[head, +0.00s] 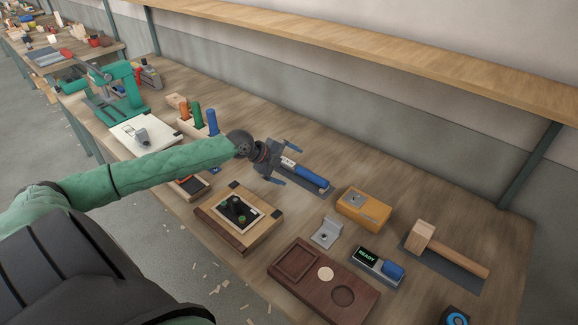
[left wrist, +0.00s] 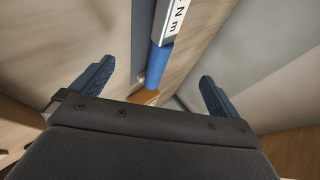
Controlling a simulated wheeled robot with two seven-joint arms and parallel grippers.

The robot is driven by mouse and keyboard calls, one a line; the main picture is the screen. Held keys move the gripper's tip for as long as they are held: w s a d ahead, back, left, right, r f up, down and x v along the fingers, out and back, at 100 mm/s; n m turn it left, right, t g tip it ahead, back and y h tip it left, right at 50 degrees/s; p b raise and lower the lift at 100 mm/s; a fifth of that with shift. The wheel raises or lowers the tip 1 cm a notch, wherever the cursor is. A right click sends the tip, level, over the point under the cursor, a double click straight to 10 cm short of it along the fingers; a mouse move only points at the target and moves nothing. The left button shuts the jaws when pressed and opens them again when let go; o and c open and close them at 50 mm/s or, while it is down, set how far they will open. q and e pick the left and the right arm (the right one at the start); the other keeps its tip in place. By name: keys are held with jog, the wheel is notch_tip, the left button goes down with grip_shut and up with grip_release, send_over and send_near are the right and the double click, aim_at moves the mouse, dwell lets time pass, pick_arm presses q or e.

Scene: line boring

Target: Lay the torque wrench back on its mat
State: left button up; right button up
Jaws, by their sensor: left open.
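The torque wrench (head: 312,176), with a blue handle and a pale labelled body, lies along its dark mat (head: 317,191) on the bench. In the left wrist view the wrench (left wrist: 162,55) shows its blue grip and "N m" lettering, with a strip of the mat (left wrist: 143,40) along its left side. My left gripper (head: 284,162) is open over the wrench's near end, its blue fingers spread on either side and apart from it. The gripper hides that end of the wrench. My right gripper is not in view.
A yellow box (head: 362,207) stands right of the wrench, with a metal bracket (head: 326,233) and a READY display unit (head: 377,266) nearer. A wooden mallet (head: 450,250) lies farther right. A framed wooden block (head: 238,222) and upright coloured handles (head: 197,115) stand left. A shelf (head: 400,45) overhangs behind.

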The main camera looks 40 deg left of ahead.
pick_arm(q)
jog(key=shift+p+v, duration=0.85)
jog(key=shift+v, duration=0.9)
jog(key=shift+r, duration=0.1)
